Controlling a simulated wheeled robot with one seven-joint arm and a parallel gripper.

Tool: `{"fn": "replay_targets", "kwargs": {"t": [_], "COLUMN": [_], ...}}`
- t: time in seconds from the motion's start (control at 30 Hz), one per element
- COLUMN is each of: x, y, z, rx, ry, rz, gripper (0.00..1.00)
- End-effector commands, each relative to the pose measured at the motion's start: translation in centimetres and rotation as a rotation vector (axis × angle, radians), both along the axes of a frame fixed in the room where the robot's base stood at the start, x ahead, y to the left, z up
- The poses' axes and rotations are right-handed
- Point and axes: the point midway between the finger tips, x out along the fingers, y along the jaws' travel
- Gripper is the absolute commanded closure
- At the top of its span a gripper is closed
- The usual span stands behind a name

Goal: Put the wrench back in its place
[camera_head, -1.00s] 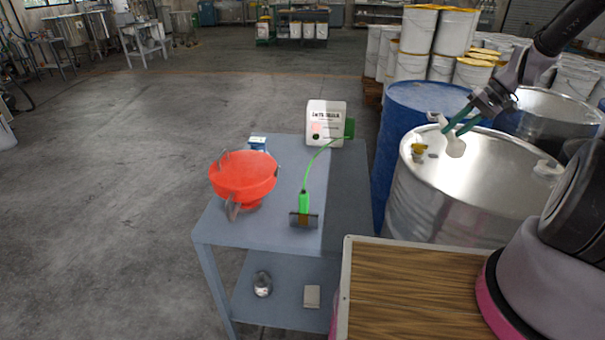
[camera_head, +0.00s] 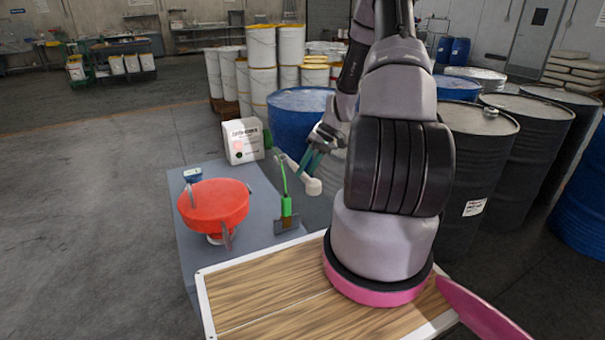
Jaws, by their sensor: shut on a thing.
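My gripper (camera_head: 312,163), with teal fingers, is shut on a pale wrench (camera_head: 312,187). It holds the wrench up in the air, tilted, with its broad end low and to the right. I cannot tell which spot is the wrench's place.
Blue (camera_head: 297,117) and dark drums (camera_head: 530,140) stand behind and right. Open floor lies left.

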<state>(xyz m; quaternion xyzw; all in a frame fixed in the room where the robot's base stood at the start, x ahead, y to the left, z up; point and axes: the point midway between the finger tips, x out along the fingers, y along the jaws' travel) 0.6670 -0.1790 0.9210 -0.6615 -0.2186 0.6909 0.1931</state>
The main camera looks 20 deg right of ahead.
Motion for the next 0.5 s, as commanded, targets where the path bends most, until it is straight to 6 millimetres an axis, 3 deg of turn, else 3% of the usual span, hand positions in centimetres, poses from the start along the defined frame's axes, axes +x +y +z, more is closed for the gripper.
{"fn": "replay_targets", "kwargs": {"t": [0.5], "x": [-0.4], "y": [-0.4], "z": [-4.5], "rx": [0.0], "ry": [0.001], "rz": [0.004], "gripper": [1.0]}}
